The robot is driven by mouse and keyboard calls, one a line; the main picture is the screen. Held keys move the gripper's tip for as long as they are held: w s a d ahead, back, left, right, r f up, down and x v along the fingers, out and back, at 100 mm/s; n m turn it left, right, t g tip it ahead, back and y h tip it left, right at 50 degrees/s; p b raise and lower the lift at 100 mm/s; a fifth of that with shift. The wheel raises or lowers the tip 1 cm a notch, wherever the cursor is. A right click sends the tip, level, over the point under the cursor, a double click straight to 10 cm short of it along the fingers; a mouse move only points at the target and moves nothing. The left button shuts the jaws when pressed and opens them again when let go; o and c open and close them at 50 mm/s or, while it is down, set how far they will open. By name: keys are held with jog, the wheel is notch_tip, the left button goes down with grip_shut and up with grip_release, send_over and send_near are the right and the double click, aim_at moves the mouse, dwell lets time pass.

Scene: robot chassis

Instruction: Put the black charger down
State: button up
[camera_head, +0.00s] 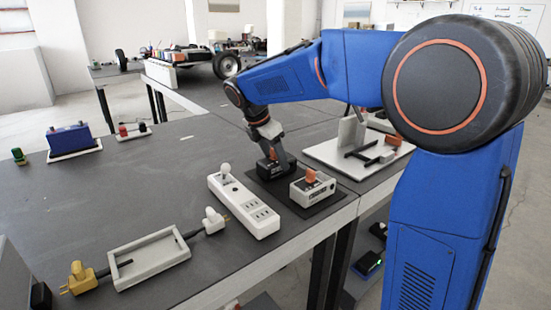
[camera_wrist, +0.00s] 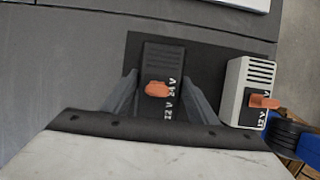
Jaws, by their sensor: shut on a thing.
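The black charger (camera_head: 283,166) is in my gripper (camera_head: 269,150), over the back part of a dark mat (camera_head: 270,189). In the wrist view the black charger (camera_wrist: 162,60) lies between the two fingers of my gripper (camera_wrist: 160,92), with an orange knob and white voltage marks facing up. The fingers are shut on its sides. I cannot tell whether its underside touches the mat. A light grey charger (camera_head: 311,190) with an orange knob stands beside it on the mat; it also shows at the right in the wrist view (camera_wrist: 245,85).
A white power strip (camera_head: 246,207) with a round plug lies left of the mat. A white board (camera_head: 330,151) with a bracket is to the right. A grey tray (camera_head: 148,259) and a yellow plug (camera_head: 80,278) are at the front left. The grey tabletop (camera_head: 150,190) is clear in the middle left.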

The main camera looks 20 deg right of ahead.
jog(key=o, duration=1.4)
jog(key=shift+o, duration=0.2)
jog(key=v, duration=1.2)
jog(key=s+d+f+m+t+y, duration=0.1)
jog(key=s+d+f+m, duration=0.3)
jog(key=s, duration=0.7)
jog(key=s+d+f+m+t+y, duration=0.1)
jog(key=s+d+f+m, duration=0.3)
jog(key=s+f+m, duration=0.4)
jog(key=s+d+f+m+t+y, duration=0.1)
jog(key=s+d+f+m, duration=0.3)
jog(key=s, duration=1.1)
notch_tip(320, 180, down, 3)
jog(key=m+y, duration=0.1)
jog(key=m, duration=0.5)
jog(key=shift+m, duration=0.3)
jog(key=shift+d, duration=0.15)
